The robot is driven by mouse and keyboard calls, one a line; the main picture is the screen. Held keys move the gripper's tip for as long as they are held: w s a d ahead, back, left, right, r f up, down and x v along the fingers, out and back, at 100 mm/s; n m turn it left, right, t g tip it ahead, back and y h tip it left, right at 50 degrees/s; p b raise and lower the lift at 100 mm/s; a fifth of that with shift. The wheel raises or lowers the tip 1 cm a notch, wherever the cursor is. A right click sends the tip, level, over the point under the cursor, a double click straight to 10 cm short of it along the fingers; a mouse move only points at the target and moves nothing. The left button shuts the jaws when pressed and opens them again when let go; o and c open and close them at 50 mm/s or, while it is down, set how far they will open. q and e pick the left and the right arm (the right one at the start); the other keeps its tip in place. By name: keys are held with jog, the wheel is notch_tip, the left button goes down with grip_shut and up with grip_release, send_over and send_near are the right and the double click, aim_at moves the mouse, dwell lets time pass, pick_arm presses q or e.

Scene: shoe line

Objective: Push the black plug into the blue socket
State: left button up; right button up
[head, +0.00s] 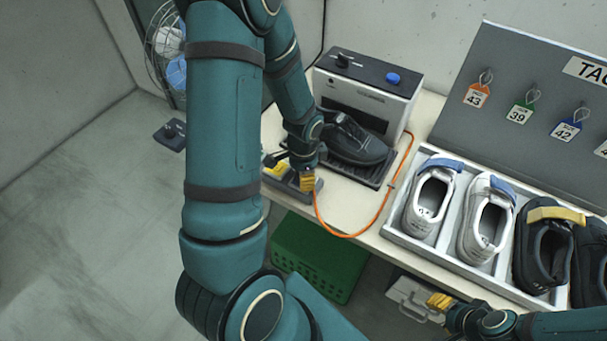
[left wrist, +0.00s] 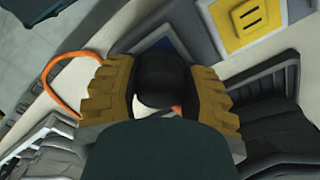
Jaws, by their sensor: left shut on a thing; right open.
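My left gripper (head: 307,182) is over the front end of the grey socket strip (head: 273,179). In the left wrist view its yellow fingers are shut on the black plug (left wrist: 160,82). The blue socket (left wrist: 181,50) shows partly behind the plug, its middle covered. I cannot tell whether the plug touches it or is apart. The yellow socket (left wrist: 254,24) lies beside it on the strip. In the head view the plug and blue socket are hidden by the gripper. My right gripper (head: 440,301) is open and empty at the lower right, in front of the table.
An orange cable (head: 352,235) loops over the table to the grey machine (head: 392,98), which has a black shoe (head: 355,143) at its front. A white shoe tray (head: 425,254) stands to the right, below the tag board (head: 500,75). A green crate (head: 318,262) is below.

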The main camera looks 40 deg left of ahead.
pick_arm(q)
jog(key=o, duration=1.2)
notch_tip(320, 180, up, 12)
jog(key=shift+f, duration=0.1)
